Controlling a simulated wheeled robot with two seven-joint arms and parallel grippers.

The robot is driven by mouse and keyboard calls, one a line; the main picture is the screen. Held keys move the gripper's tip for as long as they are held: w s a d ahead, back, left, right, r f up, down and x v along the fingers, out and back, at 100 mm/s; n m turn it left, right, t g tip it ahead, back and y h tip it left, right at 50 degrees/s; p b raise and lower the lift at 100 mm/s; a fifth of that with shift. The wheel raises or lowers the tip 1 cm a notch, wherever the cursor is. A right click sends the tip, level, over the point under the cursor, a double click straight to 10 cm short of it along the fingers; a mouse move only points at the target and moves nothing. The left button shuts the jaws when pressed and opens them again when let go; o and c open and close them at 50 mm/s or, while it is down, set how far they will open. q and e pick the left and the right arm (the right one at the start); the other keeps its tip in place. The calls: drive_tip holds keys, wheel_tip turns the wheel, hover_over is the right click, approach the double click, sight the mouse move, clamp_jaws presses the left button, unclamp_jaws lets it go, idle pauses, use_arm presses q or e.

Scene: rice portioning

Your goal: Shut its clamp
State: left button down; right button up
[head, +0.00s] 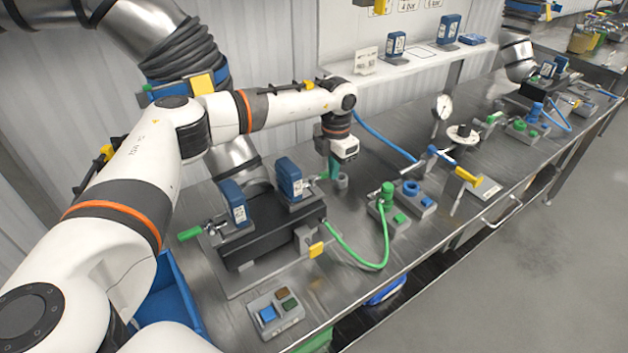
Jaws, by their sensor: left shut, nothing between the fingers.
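A toggle clamp with a green handle (190,233) sits at the left end of a black fixture block (268,236). Its handle points out to the left. A yellow-tipped part (316,249) is at the block's front right corner. Blue box-shaped units stand on the block, one at the left (234,203) and one at the right (288,178). My right gripper is out of view.
A green hose (358,262) loops from the block to a green-topped fitting (387,194). A button box (276,312) lies at the front edge. A yellow-handled lever (468,177) and a gauge (442,107) stand further right. A blue bin (170,295) is at the lower left.

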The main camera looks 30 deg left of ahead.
use_arm(q)
wheel_tip(320, 180, up, 7)
drive_tip(key=p, duration=0.4)
drive_tip(key=shift+d+p, duration=0.3)
drive_tip(key=shift+p, duration=0.1)
